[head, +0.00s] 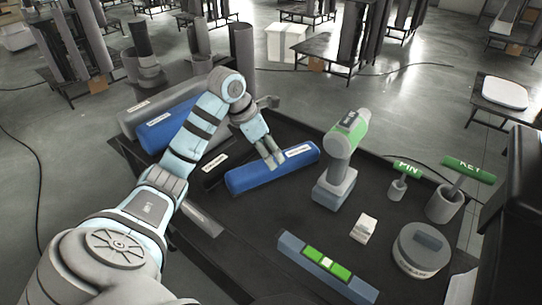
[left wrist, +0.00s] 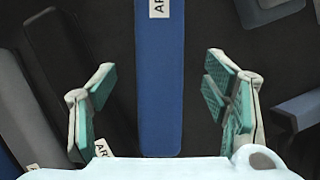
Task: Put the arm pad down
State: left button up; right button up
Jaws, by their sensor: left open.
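The arm pad (head: 262,175) is a long blue block with a white label, lying on the dark worktop (head: 262,230) left of the drill. In the left wrist view the blue pad (left wrist: 160,75) runs between my fingers, and its label starts with "AR". My left gripper (head: 273,160) is over the pad, open, with a finger on each side. In the left wrist view both teal-lined fingers of the left gripper (left wrist: 160,85) stand apart from the pad, with gaps on both sides. My right gripper is not in view.
Another blue roll (head: 165,132) and a grey one lie at the back left. A green-and-grey drill (head: 341,160) stands right of the pad.

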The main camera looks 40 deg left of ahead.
pick_arm(q)
jog(key=v, duration=0.7)
jog(key=shift+r+p, duration=0.25)
jog(key=shift+p, duration=0.2)
jog(key=shift+s, duration=0.1)
